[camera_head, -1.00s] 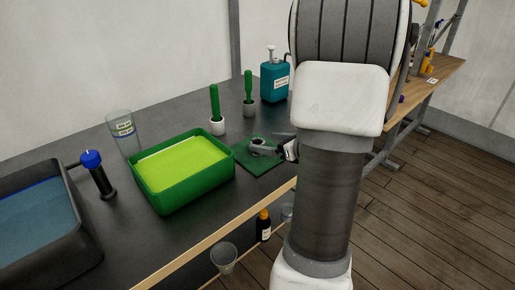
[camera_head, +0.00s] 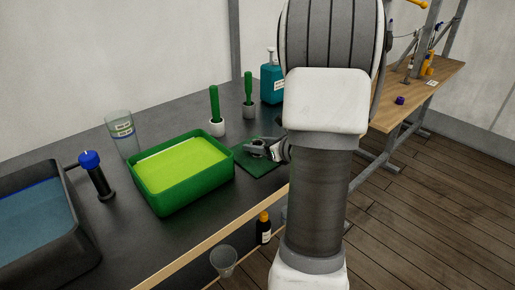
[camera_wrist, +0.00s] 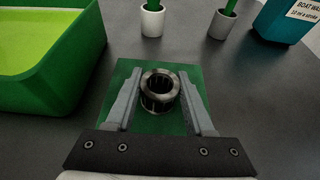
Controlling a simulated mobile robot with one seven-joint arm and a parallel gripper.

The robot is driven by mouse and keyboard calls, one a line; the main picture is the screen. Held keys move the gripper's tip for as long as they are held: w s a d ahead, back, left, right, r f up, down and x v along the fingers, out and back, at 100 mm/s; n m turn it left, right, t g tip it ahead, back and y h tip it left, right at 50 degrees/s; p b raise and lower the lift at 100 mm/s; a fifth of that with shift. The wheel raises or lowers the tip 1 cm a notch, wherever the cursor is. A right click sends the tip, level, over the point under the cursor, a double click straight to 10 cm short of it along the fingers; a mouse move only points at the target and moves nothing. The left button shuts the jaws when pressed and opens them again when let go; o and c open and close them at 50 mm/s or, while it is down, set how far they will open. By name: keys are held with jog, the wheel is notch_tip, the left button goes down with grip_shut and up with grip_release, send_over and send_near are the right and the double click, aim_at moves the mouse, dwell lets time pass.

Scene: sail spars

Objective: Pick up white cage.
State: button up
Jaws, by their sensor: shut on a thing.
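The cage (camera_wrist: 160,97) is a short, hollow ring with slots in its side, looking pale grey to dark metallic in the wrist view. It stands upright over a green mat (camera_wrist: 125,68). My gripper (camera_wrist: 160,80) is shut on it, one finger on each side. In the head view my gripper (camera_head: 259,149) is over the mat (camera_head: 252,165), and the cage is mostly hidden there. I cannot tell whether the cage is touching the mat or slightly above it.
A green tray with yellow-green contents (camera_head: 152,203) is left of the mat. Two green-handled tools in white and grey cups (camera_head: 217,128) (camera_head: 249,110) and a teal pump bottle (camera_head: 271,90) stand behind. A beaker (camera_head: 124,135) and blue-capped tool (camera_head: 98,178) are farther left.

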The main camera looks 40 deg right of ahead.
grip_shut()
jog(key=shift+r, duration=0.6)
jog(key=r, duration=0.1)
jog(key=r+p, duration=0.1)
jog(key=d+r+p, duration=0.1)
jog(key=r, duration=0.1)
jog(key=shift+s, duration=0.4)
jog(key=s+d+r+p, duration=0.2)
jog(key=s+d+r, duration=0.3)
jog(key=s+d, duration=0.2)
jog(key=shift+s+d+r, duration=0.15)
jog(key=shift+d+r, duration=0.05)
jog(key=shift+r, duration=0.2)
